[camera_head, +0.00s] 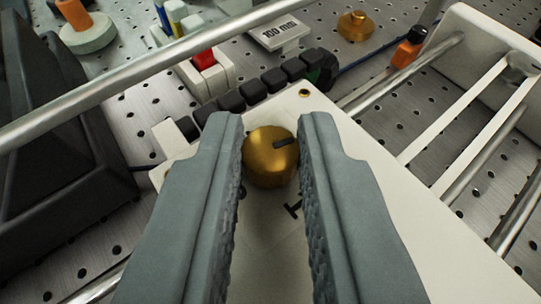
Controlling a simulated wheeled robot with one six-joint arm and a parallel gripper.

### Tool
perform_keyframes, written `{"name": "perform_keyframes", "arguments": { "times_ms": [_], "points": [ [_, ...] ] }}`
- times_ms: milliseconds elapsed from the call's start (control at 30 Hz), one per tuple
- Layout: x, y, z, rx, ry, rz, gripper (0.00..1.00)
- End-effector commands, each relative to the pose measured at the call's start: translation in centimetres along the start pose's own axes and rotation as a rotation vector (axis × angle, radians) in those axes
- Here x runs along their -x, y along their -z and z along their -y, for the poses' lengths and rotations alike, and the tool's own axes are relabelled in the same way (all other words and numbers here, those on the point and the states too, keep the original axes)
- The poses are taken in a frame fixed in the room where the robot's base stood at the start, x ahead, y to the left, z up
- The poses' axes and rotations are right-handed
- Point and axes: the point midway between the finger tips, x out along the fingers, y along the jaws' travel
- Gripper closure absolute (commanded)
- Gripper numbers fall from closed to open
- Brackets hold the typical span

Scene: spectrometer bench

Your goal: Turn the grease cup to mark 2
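The grease cup is a round brass knob (268,162) with a dark pointer line on its top, on a white plate (262,262). The pointer line lies toward the upper right of the knob. My gripper (271,130) is open, with its two grey fingers on either side of the knob. The right finger is very close to the knob; I cannot tell whether it touches. A dark mark shows on the plate below right of the knob, and another is partly hidden by the left finger. I cannot read mark 2.
A metal rod (120,97) crosses the view above the knob. A black segmented cable chain (262,86) runs behind the plate. A red switch (204,59) and a "100 mm" block (280,33) stand farther back. Metal rails (455,125) lie at right, a dark housing (60,150) at left.

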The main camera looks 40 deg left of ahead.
Motion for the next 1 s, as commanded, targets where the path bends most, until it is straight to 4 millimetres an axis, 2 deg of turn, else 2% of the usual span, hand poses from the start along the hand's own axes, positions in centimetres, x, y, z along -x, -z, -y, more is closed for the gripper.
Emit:
{"name": "perform_keyframes", "arguments": {
  "times_ms": [200,700,1000],
  "points": [
    [-0.07,0.0,0.18,-0.012,-0.03,0.001,1.0],
    [-0.2,-0.02,0.72,-0.129,-0.312,0.004,1.0],
    [-0.13,-0.01,0.69,-0.158,-0.381,0.001,1.0]
  ]
}}
